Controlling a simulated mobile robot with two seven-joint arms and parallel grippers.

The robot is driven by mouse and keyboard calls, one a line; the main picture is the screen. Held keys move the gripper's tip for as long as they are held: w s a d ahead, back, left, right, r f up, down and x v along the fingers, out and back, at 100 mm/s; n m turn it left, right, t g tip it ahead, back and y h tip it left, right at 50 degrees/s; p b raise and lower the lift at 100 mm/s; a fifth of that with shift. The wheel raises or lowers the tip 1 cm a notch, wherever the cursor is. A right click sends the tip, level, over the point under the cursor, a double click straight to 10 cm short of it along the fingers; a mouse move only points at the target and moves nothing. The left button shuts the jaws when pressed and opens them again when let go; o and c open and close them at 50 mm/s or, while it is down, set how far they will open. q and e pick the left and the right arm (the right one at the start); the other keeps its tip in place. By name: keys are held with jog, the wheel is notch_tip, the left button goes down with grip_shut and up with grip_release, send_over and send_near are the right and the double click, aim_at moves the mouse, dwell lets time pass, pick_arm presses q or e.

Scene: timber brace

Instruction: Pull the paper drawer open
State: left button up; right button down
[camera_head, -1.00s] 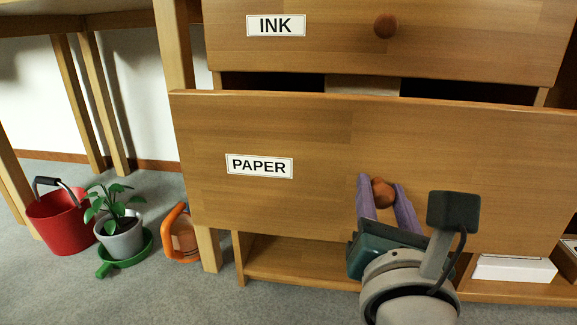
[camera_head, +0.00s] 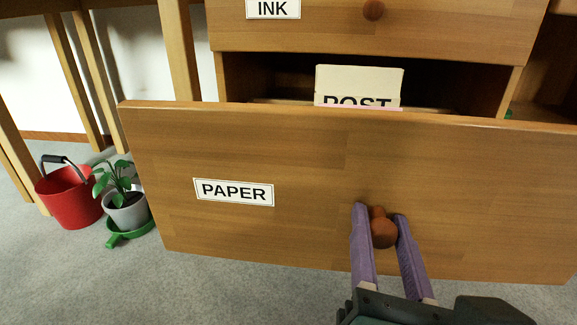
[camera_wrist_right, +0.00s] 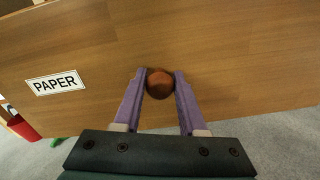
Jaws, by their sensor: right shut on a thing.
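The paper drawer (camera_head: 300,155) has a wide wooden front with a label reading PAPER (camera_head: 233,192). It stands well out from the cabinet, with an opening above it. Its round brown knob (camera_head: 382,232) is between the two purple fingers of my right gripper (camera_head: 383,222), which is shut on it. The right wrist view shows the knob (camera_wrist_right: 160,84) between the fingertips of the right gripper (camera_wrist_right: 160,80), close against the drawer front (camera_wrist_right: 220,45). My left gripper is in neither view.
A box marked POST (camera_head: 358,82) shows inside the drawer. The ink drawer (camera_head: 440,30) is above, with its own knob (camera_head: 374,10). A red bucket (camera_head: 70,198) and a potted plant (camera_head: 124,205) stand on the floor at left. Grey carpet (camera_head: 230,280) lies in front.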

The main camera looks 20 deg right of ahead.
dwell(0.4)
jog(key=shift+c, duration=2.3)
grip_release()
jog(key=p+v, duration=0.3)
jog(key=v, duration=0.7)
